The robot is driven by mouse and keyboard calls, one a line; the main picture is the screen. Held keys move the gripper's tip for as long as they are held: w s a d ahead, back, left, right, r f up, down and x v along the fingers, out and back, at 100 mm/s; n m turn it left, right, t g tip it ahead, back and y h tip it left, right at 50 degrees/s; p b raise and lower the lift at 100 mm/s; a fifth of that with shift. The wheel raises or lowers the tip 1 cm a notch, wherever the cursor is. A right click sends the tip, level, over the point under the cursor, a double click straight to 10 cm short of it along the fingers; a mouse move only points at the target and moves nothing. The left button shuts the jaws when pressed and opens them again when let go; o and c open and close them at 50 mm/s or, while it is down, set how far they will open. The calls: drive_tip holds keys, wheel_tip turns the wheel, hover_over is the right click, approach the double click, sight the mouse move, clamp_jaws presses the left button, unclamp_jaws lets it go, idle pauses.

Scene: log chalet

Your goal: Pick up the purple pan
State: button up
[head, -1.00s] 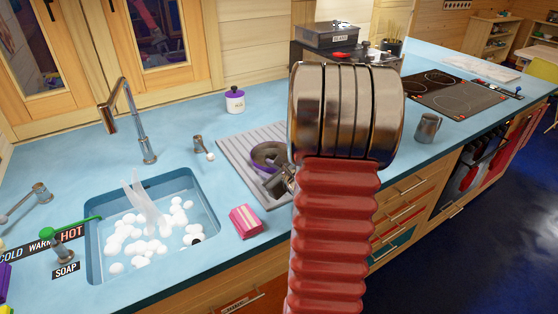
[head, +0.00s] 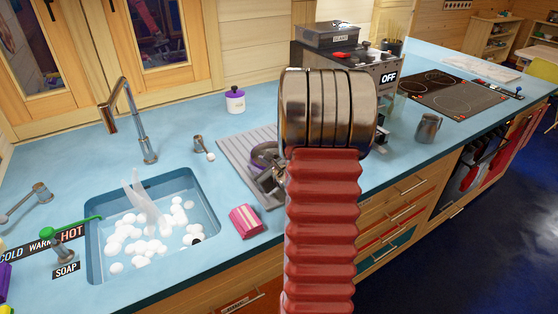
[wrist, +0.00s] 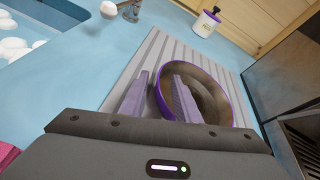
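The purple pan (wrist: 222,78) has a purple rim and a brownish inside. It sits on the grey ridged draining board (wrist: 133,72) beside the sink. In the head view the pan (head: 262,155) is mostly hidden by my arm. My gripper (wrist: 160,85) is open, with its two purple-grey fingers apart. The pan's near-left rim shows between them: the left finger is outside the pan and the right finger overlaps its inside. I cannot tell whether either finger touches it. No pan handle is visible.
The sink (head: 200,215) with white foam is left of the draining board. A pink-striped sponge (head: 245,220) lies at the counter's front. A white jar with a purple lid (head: 235,100) stands behind. A metal appliance (head: 385,75) stands to the right, with a mug (head: 428,128) beyond.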

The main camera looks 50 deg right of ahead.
drive_tip(key=shift+c, duration=0.4)
clamp_jaws()
drive_tip(key=shift+s+f, duration=0.1)
drive_tip(key=shift+f, duration=0.15)
idle(0.9)
